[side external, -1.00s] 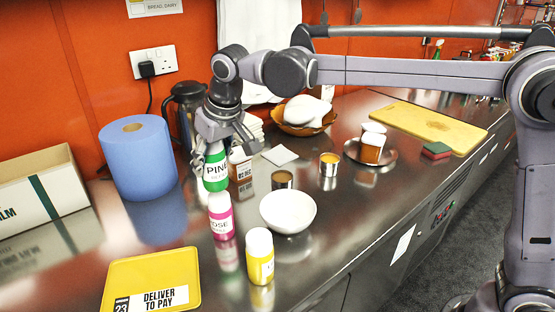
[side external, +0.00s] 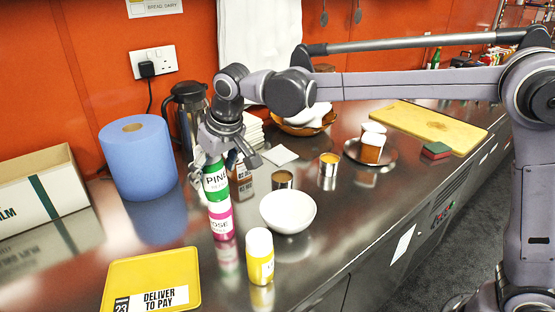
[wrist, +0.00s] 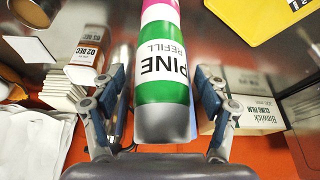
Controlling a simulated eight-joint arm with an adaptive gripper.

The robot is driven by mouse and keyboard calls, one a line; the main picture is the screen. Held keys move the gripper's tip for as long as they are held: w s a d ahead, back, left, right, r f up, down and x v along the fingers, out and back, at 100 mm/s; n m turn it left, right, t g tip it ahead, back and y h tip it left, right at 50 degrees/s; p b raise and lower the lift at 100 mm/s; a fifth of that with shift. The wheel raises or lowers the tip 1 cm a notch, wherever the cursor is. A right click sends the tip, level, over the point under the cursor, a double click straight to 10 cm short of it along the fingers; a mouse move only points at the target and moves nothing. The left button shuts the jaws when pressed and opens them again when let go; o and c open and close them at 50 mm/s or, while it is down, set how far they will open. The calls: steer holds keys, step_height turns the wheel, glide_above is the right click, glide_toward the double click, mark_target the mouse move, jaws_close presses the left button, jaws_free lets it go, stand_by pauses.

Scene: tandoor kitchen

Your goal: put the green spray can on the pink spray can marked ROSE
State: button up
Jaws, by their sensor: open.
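The green spray can (side external: 215,180), with a white label reading PINE, stands upright on top of the pink spray can (side external: 221,221) marked ROSE, which stands on the steel counter. In the wrist view the green can (wrist: 163,92) points away from me, with a bit of the pink can (wrist: 158,6) beyond it. My gripper (side external: 222,160) is open around the upper part of the green can. In the wrist view the fingers of my gripper (wrist: 163,95) stand clear of the can on both sides.
A yellow can (side external: 260,256) and a white bowl (side external: 288,211) stand close at the right. A yellow tray (side external: 125,275) lies front left. A blue paper roll (side external: 138,158) stands behind left. Open tins (side external: 282,179) and a labelled bottle (wrist: 85,57) are nearby.

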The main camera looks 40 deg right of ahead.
steer(key=shift+r, duration=0.1)
steer(key=a+v, duration=0.1)
steer(key=v, duration=1)
steer(key=s+d+f+t, duration=0.1)
steer(key=s+d+f, duration=0.1)
steer(key=s+d, duration=0.35)
steer(key=s+d+f, duration=0.2)
steer(key=d, duration=0.6)
steer(key=s+d+f+m+t, duration=0.1)
steer(key=s+d+f, duration=0.8)
steer(key=s+f, duration=0.2)
steer(key=shift+s+f+m+t+h, duration=0.3)
steer(key=shift+s+m+h, duration=0.1)
